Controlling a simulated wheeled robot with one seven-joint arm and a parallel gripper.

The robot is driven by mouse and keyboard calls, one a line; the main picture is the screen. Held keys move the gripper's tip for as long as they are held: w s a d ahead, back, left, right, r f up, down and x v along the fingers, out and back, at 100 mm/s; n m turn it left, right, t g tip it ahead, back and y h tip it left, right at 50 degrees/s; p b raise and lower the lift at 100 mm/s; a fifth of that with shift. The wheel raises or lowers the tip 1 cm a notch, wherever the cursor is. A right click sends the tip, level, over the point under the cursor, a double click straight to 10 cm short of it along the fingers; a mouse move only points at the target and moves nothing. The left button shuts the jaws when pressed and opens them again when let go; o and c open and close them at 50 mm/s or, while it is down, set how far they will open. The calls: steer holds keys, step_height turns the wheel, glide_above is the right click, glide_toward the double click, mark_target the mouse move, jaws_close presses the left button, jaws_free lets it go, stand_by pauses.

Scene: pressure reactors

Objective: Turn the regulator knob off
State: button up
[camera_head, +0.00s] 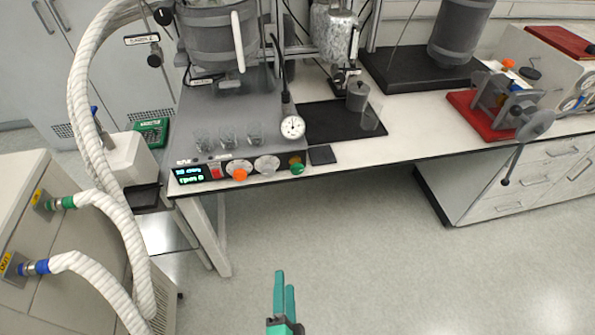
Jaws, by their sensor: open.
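A front control panel (207,172) sits at the bench's front edge, with a lit green display at its left end. It bears an orange knob (240,174), a pale grey knob (267,165) and a green knob (297,168). I cannot tell from labels which one is the regulator knob. My gripper (285,283), with teal fingers, is at the bottom middle, over the floor. It is open and empty, below and well apart from the knobs in the picture.
Several small glasses (228,138) stand behind the panel, with a pressure gauge (292,127) to their right. White ribbed hoses (100,235) run down the left. A red-based device with a handwheel (535,124) stands at right. The floor before the bench is clear.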

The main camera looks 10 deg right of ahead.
steer(key=w+d+r+m+t, duration=0.1)
steer(key=w+d+r+m, duration=0.1)
steer(key=w+m, duration=0.3)
steer(key=w+d+r+m, duration=0.1)
steer(key=w+d+m, duration=0.15)
steer(key=w, duration=0.55)
steer(key=m+t+y, duration=0.1)
steer(key=m+y, duration=0.1)
steer(key=m, duration=0.2)
glide_toward(298, 171)
steer(key=w, duration=0.8)
steer(key=shift+w+d+f, duration=0.15)
steer(key=shift+w+d, duration=0.05)
steer(key=shift+w, duration=0.1)
steer(key=shift+w+a, duration=0.3)
steer(key=shift+w, duration=0.45)
steer(key=shift+d, duration=0.1)
steer(key=shift+d, duration=0.1)
steer(key=c, duration=1.1)
